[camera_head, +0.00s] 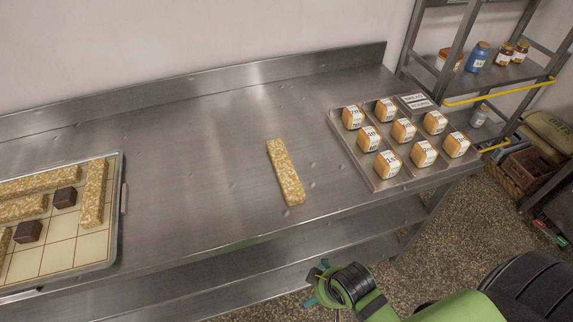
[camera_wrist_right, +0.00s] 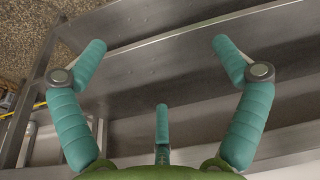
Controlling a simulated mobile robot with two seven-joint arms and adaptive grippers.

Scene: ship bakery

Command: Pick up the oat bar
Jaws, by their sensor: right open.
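A single oat bar (camera_head: 286,172) lies flat on the bare middle of the steel table (camera_head: 200,150), near its front edge. Its long side runs from the back left to the front right. My right gripper (camera_head: 318,284) is low in front of the table, below the tabletop and apart from the bar. In the right wrist view my right gripper (camera_wrist_right: 155,60) has its teal fingers spread with nothing between them, facing the steel shelves (camera_wrist_right: 160,75). The bar does not show there. My left gripper is in neither view.
A tray (camera_head: 122,168) at the left holds more oat bars (camera_head: 93,193) and dark cubes (camera_head: 65,197). A tray (camera_head: 383,184) at the right holds several labelled orange-brown blocks (camera_head: 403,130). A shelf rack (camera_head: 480,75) with jars stands at the back right. Bare steel surrounds the single bar.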

